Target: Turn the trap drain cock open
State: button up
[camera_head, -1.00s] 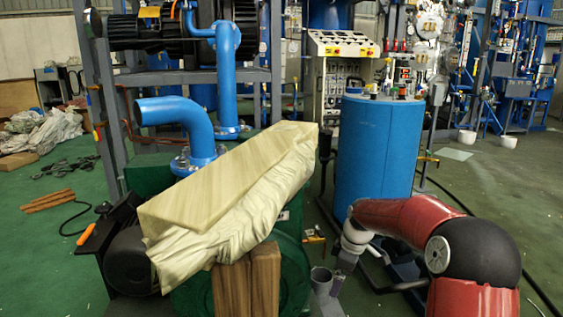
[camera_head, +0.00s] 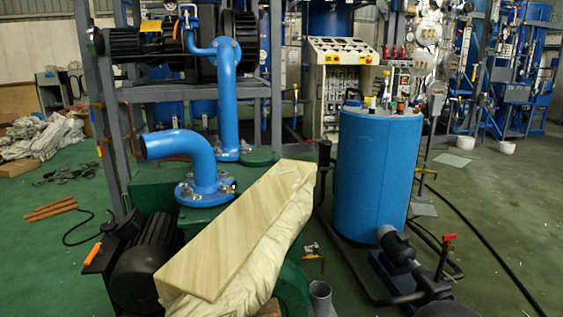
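My gripper is not in view. Several small valves show, and I cannot tell which is the trap drain cock. One is a small brass-coloured valve (camera_head: 313,254) low between the wrapped board and the blue tank. Another has a red handle (camera_head: 449,238) on an upright pipe to the right of the tank's foot. A third small valve (camera_head: 426,173) sticks out at the tank's right side. The handles are too small to read as open or shut. The blue tank (camera_head: 378,175) stands upright with small bottles and fittings on top.
A wrapped board (camera_head: 240,225) lies over green machinery at front centre. A blue bent pipe (camera_head: 190,155) rises behind it. A grey motor (camera_head: 396,247) and pipes lie low by the tank. A black hose (camera_head: 480,235) crosses open floor at right. A control console (camera_head: 340,75) stands behind.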

aim_at(318, 251)
jog(key=i+l+u, duration=0.2)
jog(key=l, duration=0.15)
jog(key=i+l+u, duration=0.25)
jog(key=l+u, duration=0.2)
jog(key=l, duration=0.25)
jog(key=i+l+u, duration=0.2)
jog(key=l, duration=0.25)
jog(key=k+u, duration=0.65)
jog(key=i+l, duration=0.05)
jog(key=i, duration=0.05)
